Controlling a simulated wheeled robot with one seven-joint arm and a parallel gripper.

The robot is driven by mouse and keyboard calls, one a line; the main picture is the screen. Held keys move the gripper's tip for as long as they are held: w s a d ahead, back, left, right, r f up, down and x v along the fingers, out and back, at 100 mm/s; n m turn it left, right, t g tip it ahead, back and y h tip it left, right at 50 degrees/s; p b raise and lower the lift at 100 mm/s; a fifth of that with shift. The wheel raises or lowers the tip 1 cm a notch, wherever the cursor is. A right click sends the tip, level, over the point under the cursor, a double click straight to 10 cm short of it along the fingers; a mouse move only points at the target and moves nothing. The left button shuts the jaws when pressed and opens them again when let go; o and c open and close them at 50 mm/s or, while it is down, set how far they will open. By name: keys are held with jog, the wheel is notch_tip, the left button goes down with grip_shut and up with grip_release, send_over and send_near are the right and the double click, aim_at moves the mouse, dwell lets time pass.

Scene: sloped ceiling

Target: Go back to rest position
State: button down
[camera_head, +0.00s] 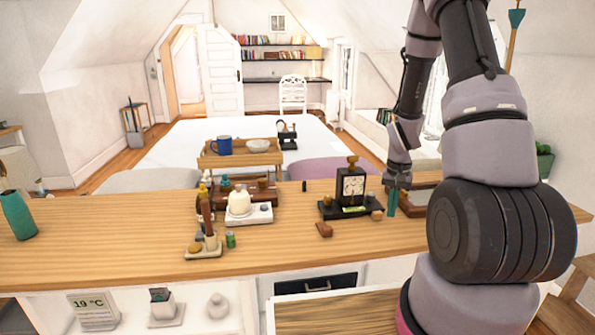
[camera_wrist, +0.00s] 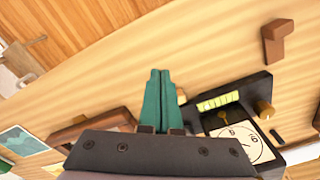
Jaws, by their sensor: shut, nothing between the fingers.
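My arm rises on the right side of the head view and bends down to the counter. My gripper (camera_head: 392,204) has teal fingers and hangs at the right part of the wooden counter (camera_head: 120,240), just right of a black clock on a stand (camera_head: 352,190). In the wrist view my gripper (camera_wrist: 157,75) shows its two teal fingers pressed together with nothing between them. The clock face (camera_wrist: 243,143) and its black base lie to the right of the fingers there. I cannot tell whether the fingertips touch the counter.
A wooden block (camera_head: 324,229) lies in front of the clock. A white kettle-like item (camera_head: 239,201), a small green can (camera_head: 230,240) and a teal bottle (camera_head: 18,215) stand further left. Behind, a tray (camera_head: 215,160) holds a blue mug (camera_head: 222,145) and bowl (camera_head: 258,145). The counter's front left is clear.

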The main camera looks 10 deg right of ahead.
jog(key=s+a+r+t, duration=0.1)
jog(key=a+r+t, duration=0.15)
jog(key=r, duration=0.85)
jog(key=s+a+r+t, duration=0.1)
jog(key=a+r, duration=0.3)
jog(key=r, duration=0.7)
jog(key=s+a+r+t+y, duration=0.1)
jog(key=s+a+r, duration=0.2)
jog(key=s+r, duration=0.4)
jog(key=s+a+r+n+t+y, duration=0.1)
jog(key=s+a+r, duration=0.3)
jog(key=s+r, duration=0.4)
jog(key=shift+t, duration=0.75)
jog(key=shift+d, duration=0.1)
